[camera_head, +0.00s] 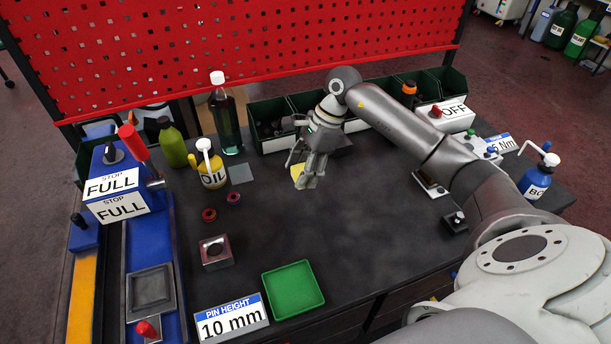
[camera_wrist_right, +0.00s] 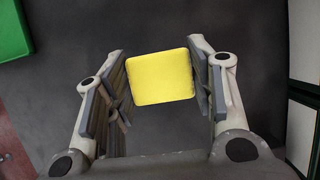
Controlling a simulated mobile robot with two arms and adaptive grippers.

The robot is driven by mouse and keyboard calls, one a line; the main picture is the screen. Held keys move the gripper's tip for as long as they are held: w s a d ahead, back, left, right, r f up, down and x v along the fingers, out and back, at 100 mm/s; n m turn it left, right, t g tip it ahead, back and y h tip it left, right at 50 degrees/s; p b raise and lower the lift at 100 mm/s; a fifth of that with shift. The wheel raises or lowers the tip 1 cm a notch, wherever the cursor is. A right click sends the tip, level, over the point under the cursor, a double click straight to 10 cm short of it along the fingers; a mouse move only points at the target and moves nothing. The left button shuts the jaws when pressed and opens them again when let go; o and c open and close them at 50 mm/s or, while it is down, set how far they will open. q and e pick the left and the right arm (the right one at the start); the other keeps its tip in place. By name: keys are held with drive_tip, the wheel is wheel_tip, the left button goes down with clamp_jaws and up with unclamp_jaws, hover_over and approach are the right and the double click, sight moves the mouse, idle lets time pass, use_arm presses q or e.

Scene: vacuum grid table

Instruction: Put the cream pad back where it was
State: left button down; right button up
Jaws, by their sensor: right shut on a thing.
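The cream pad (camera_wrist_right: 160,77) looks plain yellow and square in the right wrist view, between the two fingers of my right gripper (camera_wrist_right: 163,85). The gripper is shut on it. In the head view the pad (camera_head: 296,169) shows partly behind the fingers of my right gripper (camera_head: 308,181), over the back middle of the dark table (camera_head: 340,235). I cannot tell how high the pad is above the table. My left gripper is not in view.
A grey square (camera_head: 241,173) lies left of my gripper, near the yellow oil can (camera_head: 211,168) and tall bottle (camera_head: 226,122). Dark green bins (camera_head: 270,144) line the back. A green tray (camera_head: 293,289) sits in front. The table's middle is clear.

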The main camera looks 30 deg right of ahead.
drive_tip(key=f+p, duration=0.1)
drive_tip(key=f, duration=0.2)
drive_tip(key=shift+d+f+p, duration=0.1)
drive_tip(key=shift+d+p, duration=0.2)
drive_tip(key=shift+p, duration=0.1)
drive_tip(key=shift+w+f, duration=0.1)
drive_tip(key=shift+f, duration=0.3)
drive_tip(key=shift+f, duration=0.15)
drive_tip(key=o, duration=0.9)
